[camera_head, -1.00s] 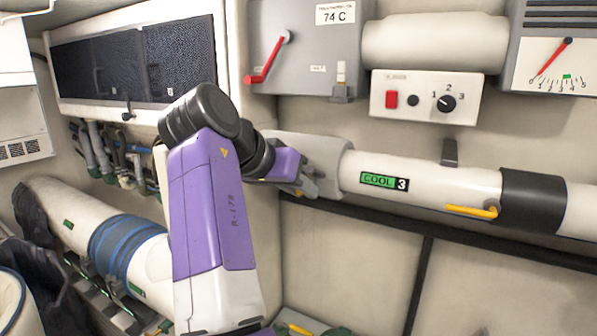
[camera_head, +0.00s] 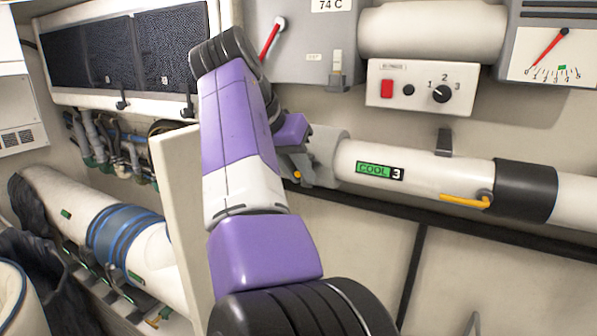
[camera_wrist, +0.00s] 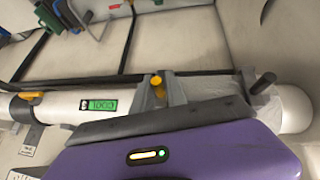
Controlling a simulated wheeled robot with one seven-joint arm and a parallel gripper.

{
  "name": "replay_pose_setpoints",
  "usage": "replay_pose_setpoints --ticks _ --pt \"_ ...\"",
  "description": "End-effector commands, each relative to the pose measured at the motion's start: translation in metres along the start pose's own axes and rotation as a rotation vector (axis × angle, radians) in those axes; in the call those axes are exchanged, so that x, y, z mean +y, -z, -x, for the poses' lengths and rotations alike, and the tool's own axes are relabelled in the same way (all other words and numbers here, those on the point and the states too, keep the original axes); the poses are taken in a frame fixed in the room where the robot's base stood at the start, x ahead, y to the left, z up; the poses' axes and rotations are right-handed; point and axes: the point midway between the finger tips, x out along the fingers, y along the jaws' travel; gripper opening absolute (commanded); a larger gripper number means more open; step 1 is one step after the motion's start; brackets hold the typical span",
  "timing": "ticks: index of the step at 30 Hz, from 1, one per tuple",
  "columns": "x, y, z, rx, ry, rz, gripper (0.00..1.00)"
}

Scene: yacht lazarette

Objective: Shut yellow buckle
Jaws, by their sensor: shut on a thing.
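My gripper (camera_head: 297,180) is at the left end of the white pipe (camera_head: 440,172), by its pale grey sleeve (camera_head: 328,150). In the wrist view, which shows the pipe upside down, the grey fingers (camera_wrist: 160,92) close on a small yellow piece (camera_wrist: 157,80), which looks like the yellow buckle's end. It also shows at the fingers in the head view (camera_head: 297,174). The fingers hide the rest of it. A second yellow lever (camera_head: 465,202) lies along the pipe beside a dark band (camera_head: 525,190), apart from my gripper; it shows in the wrist view (camera_wrist: 30,96).
A grey box with a red lever (camera_head: 271,40) and a switch panel (camera_head: 422,88) are above the pipe. A dark rail (camera_head: 480,227) runs below it. A blue-banded pipe (camera_head: 118,232) lies at the lower left. The wall below the rail is mostly bare.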

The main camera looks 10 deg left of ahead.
Motion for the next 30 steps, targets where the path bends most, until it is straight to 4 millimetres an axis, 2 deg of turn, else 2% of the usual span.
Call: replay_pose_setpoints --ticks 1,4,5,7,20,23,30 --pt "0.007 0.002 -0.004 -0.003 -0.014 -0.009 0.00" --pt "0.007 0.002 -0.004 -0.003 -0.014 -0.009 0.00" --pt "0.007 0.002 -0.004 -0.003 -0.014 -0.009 0.20" --pt "0.006 0.002 -0.004 -0.003 -0.014 -0.008 0.34" --pt "0.002 0.001 0.001 0.001 -0.006 -0.003 0.34" --pt "0.002 0.001 0.011 0.003 -0.004 -0.003 0.34" --pt "0.003 0.001 0.050 0.002 -0.006 -0.005 0.34"
